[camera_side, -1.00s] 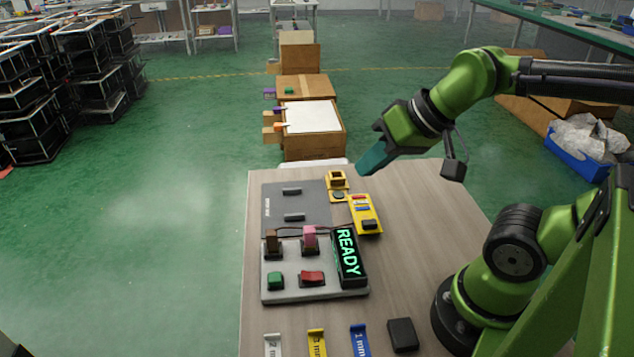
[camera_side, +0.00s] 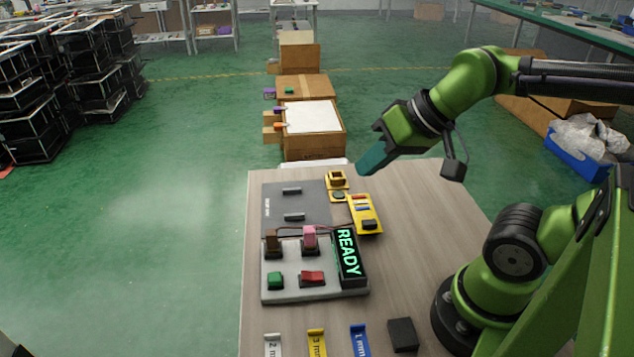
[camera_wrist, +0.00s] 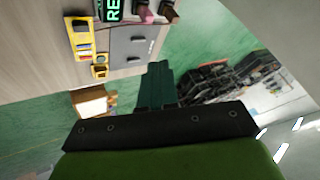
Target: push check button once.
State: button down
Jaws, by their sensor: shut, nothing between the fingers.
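A light grey panel (camera_side: 312,291) on the table carries a green button (camera_side: 275,280), a red rocker-like button (camera_side: 312,278), a brown lever (camera_side: 272,241) and a pink lever (camera_side: 309,237). A black display (camera_side: 350,260) on its right side reads READY in green. I cannot read which one is marked check. My gripper (camera_side: 371,162) is shut and empty, raised above the table's far side, apart from all buttons. Its fingers also show in the wrist view (camera_wrist: 157,72).
A dark grey plate (camera_side: 272,205) with two handles lies behind the panel. A yellow holder (camera_side: 365,216) with coloured pieces stands to its right. White, yellow and blue tags and a black block (camera_side: 403,335) lie at the front. Cardboard boxes (camera_side: 314,146) stand beyond the table.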

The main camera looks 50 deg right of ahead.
dwell(0.7)
jog(key=m+t+h, duration=0.2)
jog(key=m, duration=2.2)
send_over(278, 279)
notch_tip(278, 279, down, 10)
jog(key=shift+f, duration=4.4)
